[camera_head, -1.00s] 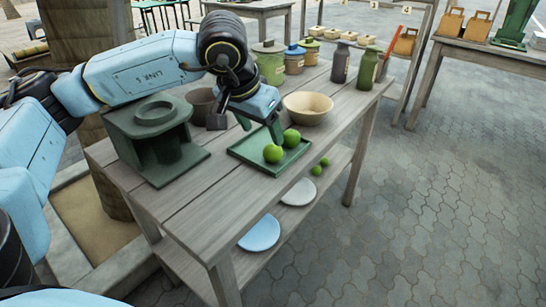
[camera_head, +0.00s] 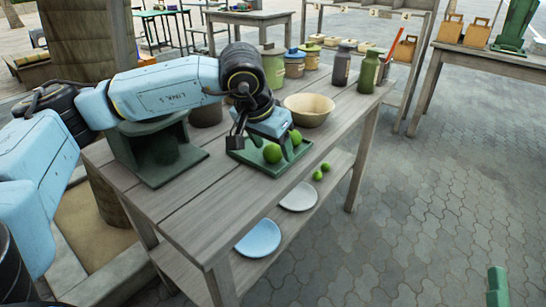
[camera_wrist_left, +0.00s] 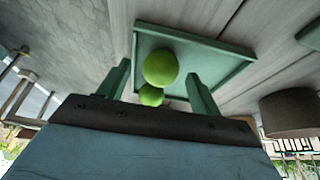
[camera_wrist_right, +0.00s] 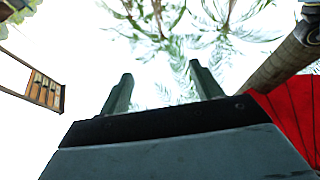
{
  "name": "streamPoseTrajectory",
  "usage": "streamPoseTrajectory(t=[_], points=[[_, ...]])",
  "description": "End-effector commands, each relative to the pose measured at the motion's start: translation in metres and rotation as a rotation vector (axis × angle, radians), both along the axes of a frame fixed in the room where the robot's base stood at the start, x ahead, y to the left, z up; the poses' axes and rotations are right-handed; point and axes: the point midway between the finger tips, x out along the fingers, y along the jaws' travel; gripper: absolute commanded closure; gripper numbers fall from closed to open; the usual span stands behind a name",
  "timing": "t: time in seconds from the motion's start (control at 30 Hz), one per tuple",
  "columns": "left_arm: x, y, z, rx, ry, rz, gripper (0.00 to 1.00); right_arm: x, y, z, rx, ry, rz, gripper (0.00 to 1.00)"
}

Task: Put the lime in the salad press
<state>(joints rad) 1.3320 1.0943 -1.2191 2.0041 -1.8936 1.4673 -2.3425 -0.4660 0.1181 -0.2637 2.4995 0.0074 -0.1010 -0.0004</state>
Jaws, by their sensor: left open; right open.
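Two green limes lie on a green square tray (camera_head: 257,167) on the wooden table: a front lime (camera_head: 272,153) and a back lime (camera_head: 295,137). My left gripper (camera_head: 270,147) is open and empty, low over the tray, with its fingers around the limes' area. In the left wrist view, one lime (camera_wrist_left: 161,68) and the other lime (camera_wrist_left: 151,95) show between the spread fingers; contact cannot be told. The dark green salad press (camera_head: 180,172) stands on the table left of the tray, its top partly behind my left arm. My right gripper (camera_wrist_right: 161,72) is open and empty, away from the table.
Canisters and bottles (camera_head: 368,75) line the table's back. The lower shelf holds plates (camera_head: 258,238) and two small green fruits (camera_head: 318,175).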

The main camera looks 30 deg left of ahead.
Motion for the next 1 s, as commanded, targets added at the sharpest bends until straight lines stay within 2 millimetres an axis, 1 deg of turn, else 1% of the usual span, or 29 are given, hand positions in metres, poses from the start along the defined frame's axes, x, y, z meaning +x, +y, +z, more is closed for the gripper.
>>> streamPoseTrajectory(t=[0.03,0.13,0.4,0.47,0.77,0.8,1.0], points=[[0.0011,-0.0002,-0.0037,0.000,0.000,0.000,0.36,-0.0017,0.0004,0.0034,0.009,-0.027,0.002,0.36],[0.0024,-0.0002,-0.0061,0.000,0.000,0.000,0.36,-0.0042,0.0007,0.0095,0.021,-0.063,0.005,0.36],[0.0028,-0.0001,-0.0064,0.000,0.000,0.000,0.36,-0.0051,0.0007,0.0120,0.025,-0.074,0.005,0.36],[0.0028,-0.0001,-0.0064,0.000,0.000,0.000,0.42,-0.0050,0.0007,0.0119,0.025,-0.073,0.005,0.36],[0.0026,0.0000,-0.0064,0.000,0.000,0.000,0.81,-0.0050,0.0008,0.0118,0.024,-0.072,0.006,0.36],[0.0026,0.0000,-0.0063,0.000,-0.001,0.000,0.84,-0.0050,0.0008,0.0118,0.024,-0.072,0.006,0.36],[0.0026,0.0000,-0.0061,0.000,-0.001,0.000,0.84,-0.0050,0.0008,0.0118,0.024,-0.072,0.006,0.36]])
